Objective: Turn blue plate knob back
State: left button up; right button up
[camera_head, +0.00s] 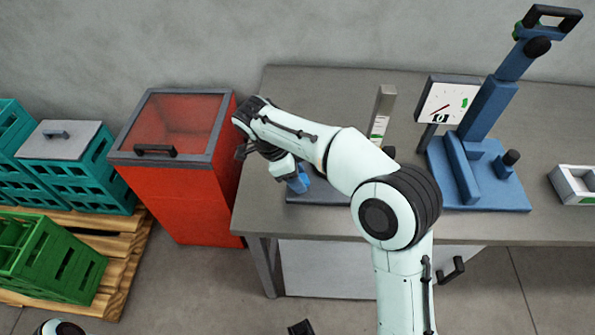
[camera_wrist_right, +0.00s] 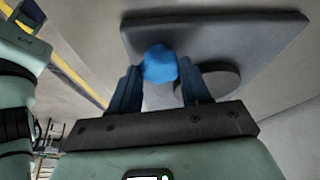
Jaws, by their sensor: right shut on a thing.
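My right gripper (camera_head: 301,184) reaches down over the left part of the table. In the right wrist view my right gripper (camera_wrist_right: 160,80) has its two dark blue fingers on either side of a round blue knob (camera_wrist_right: 160,62), shut on it. The knob is over a dark grey plate (camera_wrist_right: 230,40), with a grey round part (camera_wrist_right: 212,82) beside it. In the head view the plate (camera_head: 325,192) is partly hidden behind my right arm. A dark piece at the bottom edge seems to be my left gripper (camera_head: 300,327); its fingers cannot be made out.
A blue stand (camera_head: 485,185) with a white panel (camera_head: 447,103) and black knob stands right of my arm. A grey upright post (camera_head: 381,115) is behind the arm. A red bin (camera_head: 185,190) stands left of the table. A white tray (camera_head: 575,186) lies far right.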

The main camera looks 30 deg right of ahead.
jog(key=shift+w+m+p, duration=0.1)
jog(key=shift+m+p, duration=0.25)
jog(key=shift+m, duration=0.35)
jog(key=shift+g, duration=0.3)
jog(key=o, duration=1)
jog(key=shift+o, duration=0.2)
jog(key=p+v, duration=0.4)
jog(key=v, duration=0.9)
jog(key=shift+r, duration=0.2)
jog(key=shift+d, duration=0.1)
